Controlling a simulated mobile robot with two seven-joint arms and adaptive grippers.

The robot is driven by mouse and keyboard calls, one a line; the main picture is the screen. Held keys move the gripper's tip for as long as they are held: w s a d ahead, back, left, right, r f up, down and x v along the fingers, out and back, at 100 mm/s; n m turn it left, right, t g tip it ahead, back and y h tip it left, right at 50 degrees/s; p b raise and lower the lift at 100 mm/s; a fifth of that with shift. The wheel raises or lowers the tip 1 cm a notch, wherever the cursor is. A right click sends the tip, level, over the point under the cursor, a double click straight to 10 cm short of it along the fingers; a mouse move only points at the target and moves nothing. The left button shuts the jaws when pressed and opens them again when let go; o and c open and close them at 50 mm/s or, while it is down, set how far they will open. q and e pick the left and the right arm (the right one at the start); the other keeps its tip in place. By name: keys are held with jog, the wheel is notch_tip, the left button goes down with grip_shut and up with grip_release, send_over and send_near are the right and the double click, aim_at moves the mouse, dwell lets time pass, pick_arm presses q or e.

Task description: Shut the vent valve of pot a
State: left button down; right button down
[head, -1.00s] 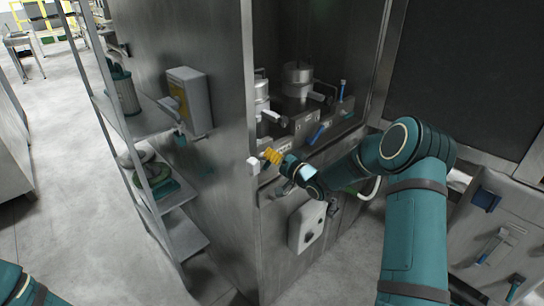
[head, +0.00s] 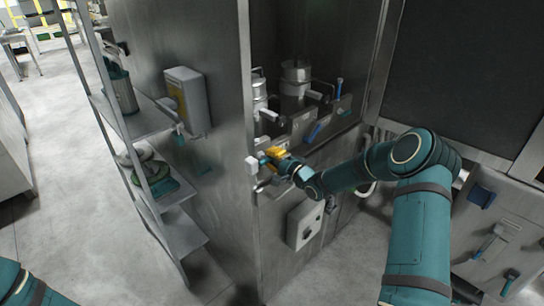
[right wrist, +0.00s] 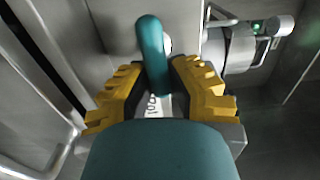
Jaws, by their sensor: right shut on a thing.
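My right gripper (head: 272,152) reaches into the metal bay at the front edge of the pot stand. In the right wrist view its yellow fingers (right wrist: 163,68) are shut on a teal lever handle (right wrist: 151,45), which stands between them. A white label with partly hidden lettering (right wrist: 153,104) shows below the handle. Two steel pots stand behind: the near one (head: 259,92) is partly hidden by the bay wall, the far one (head: 296,78) shows more fully. I cannot tell which is pot a or how far the valve is turned. My left gripper is not in view.
A white block (head: 252,165) sits at the bay's left edge, close to my right gripper. A blue lever (head: 318,130) is on the panel to the right. A grey control box (head: 304,224) is below.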

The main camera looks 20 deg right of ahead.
dwell(0.4)
jog(key=shift+a, duration=0.1)
jog(key=c, duration=0.9)
grip_release()
jog(key=shift+s+d+f, duration=0.1)
jog(key=shift+s+d, duration=0.2)
jog(key=shift+s, duration=0.2)
jog(key=v, duration=1)
jog(key=shift+s, duration=0.4)
